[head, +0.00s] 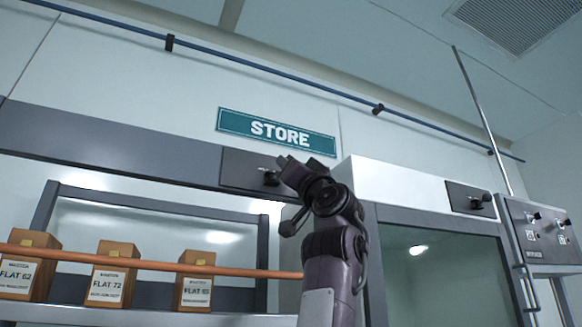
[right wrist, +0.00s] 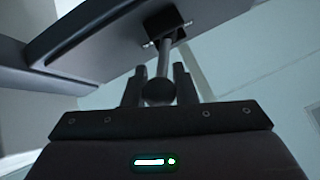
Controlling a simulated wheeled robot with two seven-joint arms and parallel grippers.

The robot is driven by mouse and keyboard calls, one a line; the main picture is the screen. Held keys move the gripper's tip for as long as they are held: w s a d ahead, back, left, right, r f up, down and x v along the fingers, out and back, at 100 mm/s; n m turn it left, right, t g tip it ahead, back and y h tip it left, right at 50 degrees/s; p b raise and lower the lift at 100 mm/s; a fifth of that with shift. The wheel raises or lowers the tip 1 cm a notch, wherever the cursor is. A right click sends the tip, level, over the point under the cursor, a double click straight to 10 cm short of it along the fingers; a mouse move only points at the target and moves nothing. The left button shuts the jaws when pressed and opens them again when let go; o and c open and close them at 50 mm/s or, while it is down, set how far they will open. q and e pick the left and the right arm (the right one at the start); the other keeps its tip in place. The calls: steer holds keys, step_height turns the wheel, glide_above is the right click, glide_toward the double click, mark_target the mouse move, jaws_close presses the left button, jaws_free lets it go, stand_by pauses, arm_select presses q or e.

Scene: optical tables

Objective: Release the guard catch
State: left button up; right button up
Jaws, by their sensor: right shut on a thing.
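The guard catch (head: 270,177) is a dark lever on a dark plate at the right end of the grey beam, below the STORE sign in the head view. In the right wrist view it shows as a grey stem with a dark ball end (right wrist: 160,92), hanging from a square slot. My right gripper (head: 283,168) is raised at the catch and partly covers it in the head view. In the right wrist view its fingers (right wrist: 158,88) are shut on the catch, one on each side near the ball end. My left gripper is not in view.
An orange bar (head: 150,265) runs across the front of the store shelf. Behind it stand several labelled boxes (head: 108,275). To the right is a glass-fronted cabinet (head: 440,270) with a similar catch plate (head: 470,199) and a control box (head: 540,232).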

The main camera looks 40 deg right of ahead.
steer(key=o, duration=1)
steer(key=shift+w, duration=0.25)
steer(key=b+v, duration=0.6)
steer(key=v, duration=0.2)
steer(key=shift+w, duration=0.1)
